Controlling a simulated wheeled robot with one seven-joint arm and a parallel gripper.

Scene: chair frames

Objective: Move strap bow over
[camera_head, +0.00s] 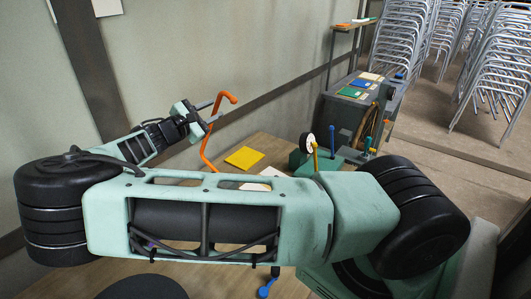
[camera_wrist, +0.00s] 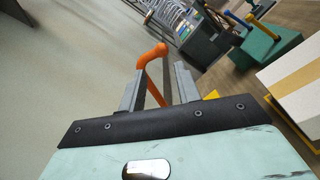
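The strap bow looks to be the orange bent bar (camera_head: 207,137), with a hooked upper end and a lower part running down toward the wooden table, where my arm hides its end. In the wrist view the orange bow (camera_wrist: 152,52) shows beyond and between my fingers. My gripper (camera_head: 212,110) is at the upper part of the bow. In the wrist view my gripper (camera_wrist: 160,72) has its two grey fingers apart, with the bar in the gap. Clear space shows beside the bar, mostly toward the right finger. Contact with the left finger cannot be told.
A yellow sheet (camera_head: 244,158) lies on the wooden table (camera_head: 265,142). A green fixture (camera_head: 342,157) with coloured handles stands to its right. A dark machine (camera_head: 352,108) and stacked chair frames (camera_head: 405,40) are behind. The wall (camera_head: 180,50) is close behind the bow.

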